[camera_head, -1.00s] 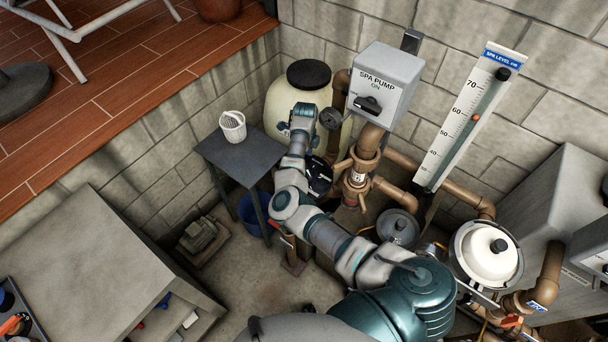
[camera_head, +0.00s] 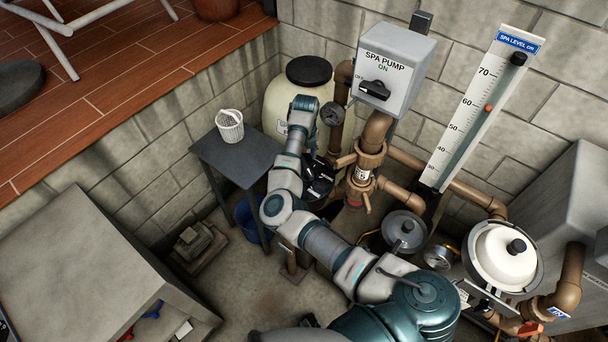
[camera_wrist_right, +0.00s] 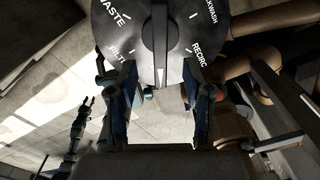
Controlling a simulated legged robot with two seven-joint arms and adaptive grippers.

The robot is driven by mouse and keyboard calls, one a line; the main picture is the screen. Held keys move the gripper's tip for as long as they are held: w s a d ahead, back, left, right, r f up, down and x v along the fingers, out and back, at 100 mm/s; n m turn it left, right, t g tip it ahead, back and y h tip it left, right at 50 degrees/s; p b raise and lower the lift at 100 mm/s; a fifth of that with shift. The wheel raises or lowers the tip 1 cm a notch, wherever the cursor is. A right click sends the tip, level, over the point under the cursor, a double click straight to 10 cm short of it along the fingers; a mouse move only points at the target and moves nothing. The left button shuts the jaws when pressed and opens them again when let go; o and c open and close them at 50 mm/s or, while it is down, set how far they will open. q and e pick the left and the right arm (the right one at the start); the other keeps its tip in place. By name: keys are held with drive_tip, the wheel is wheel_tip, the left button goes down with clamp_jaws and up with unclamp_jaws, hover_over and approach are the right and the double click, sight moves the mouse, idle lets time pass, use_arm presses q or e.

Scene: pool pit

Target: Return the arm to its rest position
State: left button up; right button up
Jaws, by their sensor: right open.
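My right arm (camera_head: 322,244) reaches from the bottom right, bends at the elbow and runs up to its wrist (camera_head: 303,110) in front of the cream tank. In the head view the right gripper's fingers are hidden or too small to make out. A round valve dial (camera_wrist_right: 185,58) with a black bar handle (camera_wrist_right: 160,35) lies just ahead of the fingers. Contact cannot be told. A blue and grey arm, apparently my left, with its gripper (camera_wrist_right: 88,103), shows at the lower left.
The spa pump switch box (camera_head: 392,65) and brown pipes (camera_head: 366,160) stand right of the wrist. A grey table (camera_head: 238,158) with a white basket (camera_head: 230,126) is close on the left. A white-lidded canister (camera_head: 500,258) stands at the right. Open floor (camera_head: 245,285) lies left of the arm.

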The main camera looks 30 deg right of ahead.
sight(305, 164)
wheel_tip(305, 164, down, 4)
drive_tip(key=shift+f+b, duration=0.25)
drive_tip(key=shift+b, duration=0.9)
clamp_jaws()
